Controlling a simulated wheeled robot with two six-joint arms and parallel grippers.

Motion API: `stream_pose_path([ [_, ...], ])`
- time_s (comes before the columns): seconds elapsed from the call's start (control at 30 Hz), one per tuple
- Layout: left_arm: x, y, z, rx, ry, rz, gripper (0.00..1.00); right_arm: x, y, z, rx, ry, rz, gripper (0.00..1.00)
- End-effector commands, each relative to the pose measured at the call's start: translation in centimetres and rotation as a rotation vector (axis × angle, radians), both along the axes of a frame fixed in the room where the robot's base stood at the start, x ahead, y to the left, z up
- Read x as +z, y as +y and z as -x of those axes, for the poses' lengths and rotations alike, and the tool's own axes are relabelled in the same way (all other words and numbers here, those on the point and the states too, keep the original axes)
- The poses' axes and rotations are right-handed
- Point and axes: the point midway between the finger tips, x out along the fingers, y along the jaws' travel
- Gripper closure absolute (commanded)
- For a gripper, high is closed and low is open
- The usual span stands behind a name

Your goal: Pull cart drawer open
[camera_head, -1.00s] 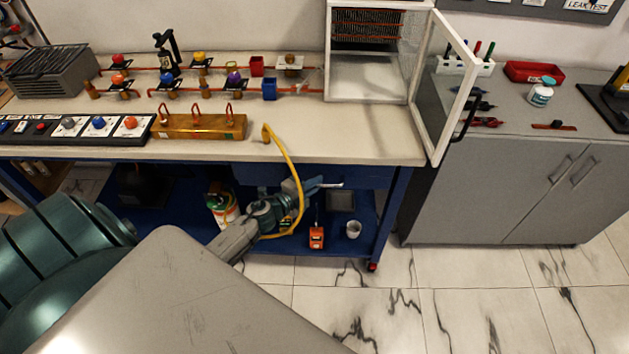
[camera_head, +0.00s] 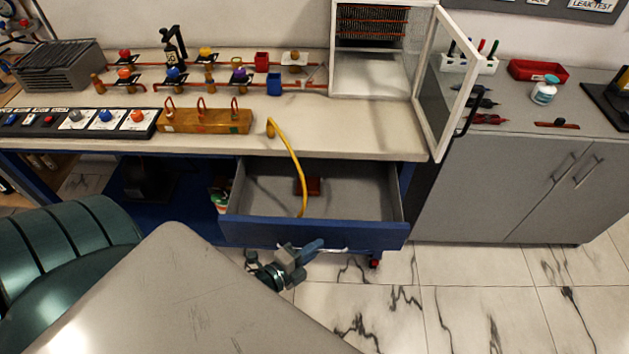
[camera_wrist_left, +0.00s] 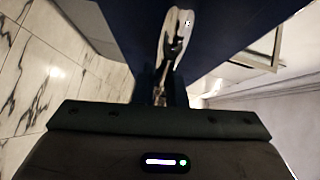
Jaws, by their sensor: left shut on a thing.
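The cart drawer (camera_head: 314,233) is a blue-fronted grey tray under the cart's worktop, pulled well out so its inside shows. Its light bar handle (camera_head: 335,250) runs along the front face. My left gripper (camera_head: 306,250) is at the handle's left part, shut on it. In the left wrist view the pale handle (camera_wrist_left: 178,35) stands out from the blue drawer front, and the gripper's dark fingers (camera_wrist_left: 160,88) meet it; the exact grip is partly hidden. My right gripper is in neither view.
A dark red item (camera_head: 313,186) lies in the drawer, and a yellow hose (camera_head: 294,165) hangs into it from the worktop (camera_head: 370,143). A glass-doored cabinet (camera_head: 372,72) stands open at the right. Grey cupboards (camera_head: 500,190) stand right of the cart. Marble floor (camera_head: 460,300) is clear in front.

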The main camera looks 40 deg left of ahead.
Motion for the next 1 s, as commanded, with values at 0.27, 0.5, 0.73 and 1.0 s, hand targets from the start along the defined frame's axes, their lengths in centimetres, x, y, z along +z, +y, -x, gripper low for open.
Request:
stream_pose_path([
  [0.27, -0.11, -0.79, 1.36, 0.0, 0.002, -0.001, 1.0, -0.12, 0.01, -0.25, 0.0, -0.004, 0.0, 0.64],
  [0.5, -0.09, -0.82, 1.39, 0.0, 0.002, -0.001, 1.0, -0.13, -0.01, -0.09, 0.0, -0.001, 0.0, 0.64],
  [0.73, -0.07, -0.82, 1.37, 0.0, 0.001, -0.001, 0.68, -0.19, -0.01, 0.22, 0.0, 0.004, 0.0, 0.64],
  [1.0, -0.05, -0.81, 1.37, 0.0, 0.001, 0.0, 0.68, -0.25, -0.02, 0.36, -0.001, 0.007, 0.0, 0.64],
])
